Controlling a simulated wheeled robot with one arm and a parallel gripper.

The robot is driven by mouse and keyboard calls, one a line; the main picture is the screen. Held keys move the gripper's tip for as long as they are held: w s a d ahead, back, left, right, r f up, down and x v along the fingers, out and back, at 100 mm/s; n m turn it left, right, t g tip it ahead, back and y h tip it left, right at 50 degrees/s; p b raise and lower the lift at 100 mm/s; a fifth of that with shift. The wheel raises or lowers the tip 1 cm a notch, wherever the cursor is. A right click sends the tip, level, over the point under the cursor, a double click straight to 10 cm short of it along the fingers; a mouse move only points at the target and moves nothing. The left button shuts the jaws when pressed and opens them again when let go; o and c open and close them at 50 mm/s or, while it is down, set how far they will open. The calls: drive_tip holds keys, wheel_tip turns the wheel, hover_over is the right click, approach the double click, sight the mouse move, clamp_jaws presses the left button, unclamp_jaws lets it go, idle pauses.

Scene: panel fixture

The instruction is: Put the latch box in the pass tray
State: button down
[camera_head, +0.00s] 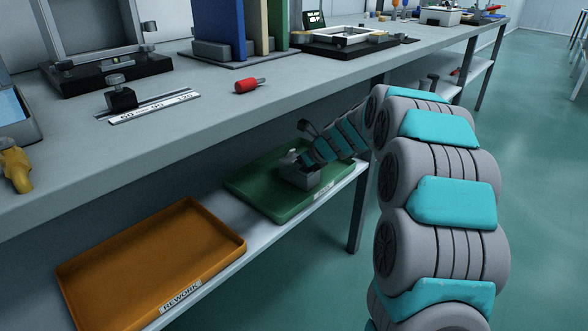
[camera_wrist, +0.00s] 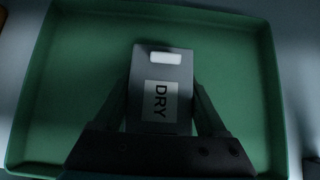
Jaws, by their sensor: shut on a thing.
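The latch box is a small grey box (camera_head: 300,177) inside the green tray on the lower shelf. In the wrist view the box (camera_wrist: 160,65) shows a white bar and a label reading "DRY". The green pass tray (camera_head: 245,187) has a small front label too blurred to read surely; its floor (camera_wrist: 80,70) surrounds the box in the wrist view. My gripper (camera_wrist: 163,95) is shut on the box, one finger on each side. In the head view my gripper (camera_head: 303,160) reaches down into the tray. I cannot tell whether the box touches the tray floor.
An orange tray (camera_head: 150,255) labelled "REWORK" sits left on the same shelf, empty. The bench top (camera_head: 300,85) overhangs the shelf. A red-handled part (camera_head: 248,86), a ruler fixture (camera_head: 150,104) and upright panels (camera_head: 215,30) are on it. A table leg (camera_head: 357,215) stands right of the green tray.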

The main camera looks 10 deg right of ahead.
unclamp_jaws()
drive_tip(key=shift+f, duration=0.1)
drive_tip(key=p+v, duration=0.2)
drive_tip(key=v, duration=1)
drive_tip(key=s+a+f+n+g, duration=0.1)
drive_tip(key=s+a+n+g, duration=0.15)
drive_tip(key=s+n, duration=0.35)
drive_tip(key=s+a+n+g, duration=0.1)
drive_tip(key=s+a+n, duration=0.25)
drive_tip(key=s, duration=0.45)
drive_tip(key=s+a+f+n+g, duration=0.1)
drive_tip(key=s+a+n, duration=0.35)
drive_tip(key=s, duration=0.25)
drive_tip(key=s+d+f+n+g+h, duration=0.2)
drive_tip(key=s+n, duration=0.5)
drive_tip(key=s, duration=0.5)
drive_tip(key=s+d+f+n+g+h, duration=0.2)
drive_tip(key=s+n, duration=0.5)
drive_tip(key=s, duration=0.6)
drive_tip(key=shift+d+f+n+h, duration=0.3)
drive_tip(key=shift+d+n+h, duration=0.1)
drive_tip(key=shift+h, duration=0.2)
